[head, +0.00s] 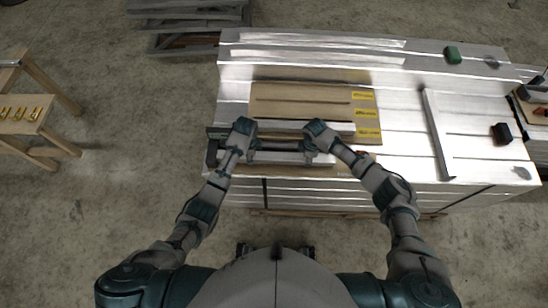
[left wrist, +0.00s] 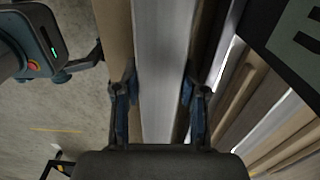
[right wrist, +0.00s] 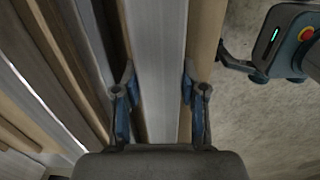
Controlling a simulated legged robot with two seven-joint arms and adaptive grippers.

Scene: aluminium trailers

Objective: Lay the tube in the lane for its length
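The tube (head: 280,157) is a long silvery bar lying left to right near the front edge of the bench. My left gripper (head: 251,153) is over its left part, and my right gripper (head: 309,155) is over its right part. In the left wrist view the tube (left wrist: 162,80) runs between two spread fingers, with a gap showing. In the right wrist view the tube (right wrist: 161,80) also passes between spread fingers with a gap. A brown board (head: 300,92) with a dark groove and yellow labels lies behind. I cannot tell which groove is the lane.
The bench top (head: 400,85) is silvery metal. A long metal bar (head: 437,135) lies to the right, with a green block (head: 452,54) and a black block (head: 502,133) near it. A wooden stand (head: 32,105) is at the left.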

